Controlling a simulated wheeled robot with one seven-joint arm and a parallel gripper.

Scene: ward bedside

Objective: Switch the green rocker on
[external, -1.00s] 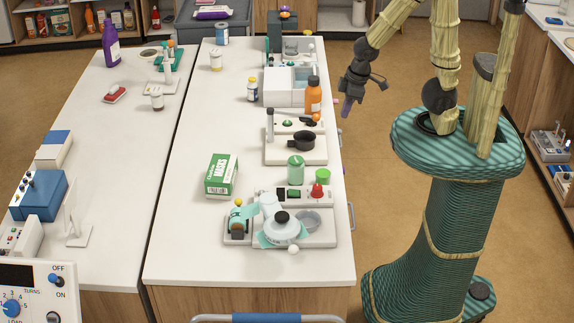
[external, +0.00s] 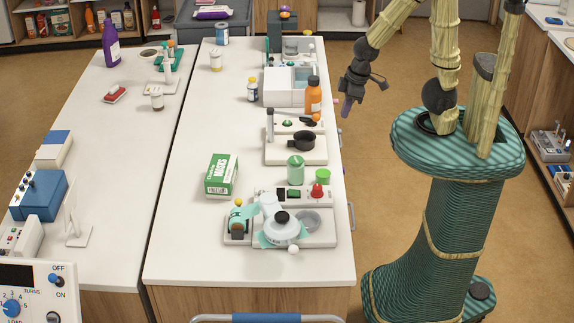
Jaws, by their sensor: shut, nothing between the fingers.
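A green rocker (external: 294,194) sits on the panel at the back of the nearest device (external: 321,239) on the white table. A red knob or button (external: 317,191) is to its right on the same panel. I cannot tell from this view which way the rocker is tipped. Another small green control (external: 287,124) shows on the panel of the device behind. My gripper (external: 346,108) is shut and empty. It hangs in the air beyond the table's right edge, well apart from the green rocker.
A green bottle (external: 295,169) and a bright green cup (external: 323,173) stand just behind the panel. A green-and-white box (external: 221,175) is to the left. An orange bottle (external: 313,96) stands farther back. The table's front left is clear.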

